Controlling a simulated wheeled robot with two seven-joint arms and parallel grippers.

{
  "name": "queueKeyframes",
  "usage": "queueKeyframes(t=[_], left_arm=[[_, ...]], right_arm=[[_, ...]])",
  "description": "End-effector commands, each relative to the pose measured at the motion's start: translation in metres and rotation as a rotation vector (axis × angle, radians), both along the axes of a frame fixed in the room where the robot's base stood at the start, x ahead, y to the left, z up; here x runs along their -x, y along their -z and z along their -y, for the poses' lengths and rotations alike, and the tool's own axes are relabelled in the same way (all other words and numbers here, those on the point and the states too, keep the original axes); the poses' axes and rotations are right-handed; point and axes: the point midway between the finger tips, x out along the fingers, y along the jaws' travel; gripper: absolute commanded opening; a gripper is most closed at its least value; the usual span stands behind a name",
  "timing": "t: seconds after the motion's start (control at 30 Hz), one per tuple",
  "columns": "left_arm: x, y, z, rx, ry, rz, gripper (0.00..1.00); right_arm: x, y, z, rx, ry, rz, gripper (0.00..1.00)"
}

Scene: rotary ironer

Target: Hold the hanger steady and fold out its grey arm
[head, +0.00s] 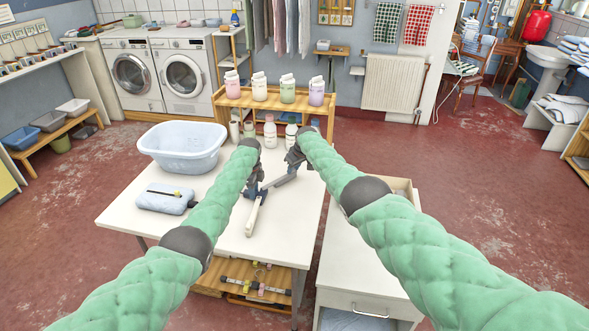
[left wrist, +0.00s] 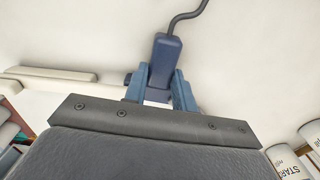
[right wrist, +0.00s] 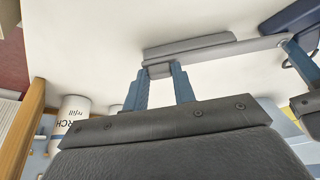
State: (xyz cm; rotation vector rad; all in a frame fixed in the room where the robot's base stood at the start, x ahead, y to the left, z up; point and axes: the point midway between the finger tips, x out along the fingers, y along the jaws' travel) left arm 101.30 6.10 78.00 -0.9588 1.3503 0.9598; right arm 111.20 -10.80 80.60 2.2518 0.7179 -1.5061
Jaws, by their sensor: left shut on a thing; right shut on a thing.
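The hanger lies on the white table. It has a dark blue hub (left wrist: 166,62) with a thin dark hook, a white arm (head: 252,218) pointing toward me, and a grey arm (head: 284,181) angled to the far right. My left gripper (head: 255,186) is shut on the hub; its blue fingers straddle the hub in the left wrist view (left wrist: 162,88). My right gripper (head: 293,168) is shut on the grey arm; in the right wrist view the grey arm (right wrist: 190,46) passes across the fingertips (right wrist: 160,75). The two arms stand well apart. My left gripper partly hides the hub in the head view.
A pale blue tub (head: 182,148) and a light blue padded item (head: 166,198) sit left on the table (head: 215,225). Bottles and jars (head: 270,132) stand behind my grippers, below a wooden rack (head: 275,101). A white drawer unit (head: 350,262) stands at the right. The front right tabletop is clear.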

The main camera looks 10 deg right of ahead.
Motion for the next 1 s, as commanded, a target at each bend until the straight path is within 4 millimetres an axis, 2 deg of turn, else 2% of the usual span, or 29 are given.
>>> queueKeyframes(t=[0.37,0.4,0.5,1.0], left_arm=[[0.0004,0.0014,-0.0023,-0.003,-0.002,-0.001,0.00],[0.0004,0.0014,-0.0023,-0.003,-0.002,-0.001,0.00],[0.0003,0.0013,-0.0018,-0.003,-0.001,-0.001,0.00],[0.0003,0.0010,-0.0004,-0.001,0.000,-0.001,0.00]], right_arm=[[-0.0005,-0.0006,0.0011,0.001,-0.001,0.001,0.00],[-0.0004,-0.0005,0.0012,0.001,-0.001,0.001,0.34],[-0.0004,-0.0004,0.0006,0.001,-0.002,0.000,0.49],[0.0010,-0.0066,0.0011,-0.001,-0.003,0.000,0.49]])
